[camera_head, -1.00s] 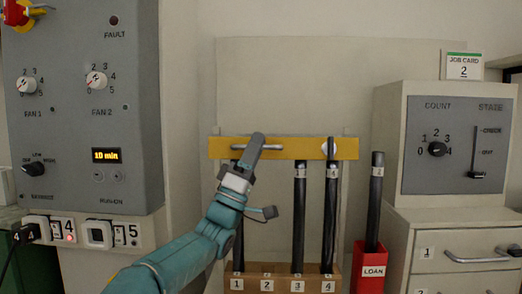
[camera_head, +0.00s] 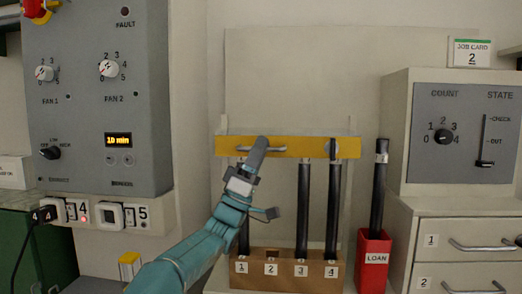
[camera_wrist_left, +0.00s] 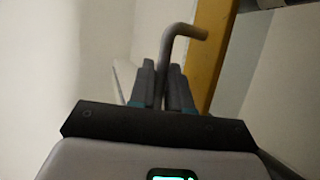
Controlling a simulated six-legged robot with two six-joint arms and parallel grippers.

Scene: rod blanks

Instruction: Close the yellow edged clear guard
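The guard's yellow edge (camera_head: 308,148) runs level across the front of the rod rack, over the upper parts of the rods. Its clear panel barely shows. A grey bar handle (camera_head: 275,149) sits on the edge's left part. My left gripper (camera_head: 259,147) is at this handle. In the left wrist view the bent handle (camera_wrist_left: 178,36) passes between the two fingers (camera_wrist_left: 163,88), which look closed on it, and the yellow edge (camera_wrist_left: 208,50) is just right of them. My right gripper is not in view.
The rack's base (camera_head: 287,283) has numbered slots; black rods stand in 1, 3 and 4. A red LOAN holder (camera_head: 374,273) with a rod stands right of it. A control panel (camera_head: 95,100) is at left, a drawer cabinet (camera_head: 450,222) at right.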

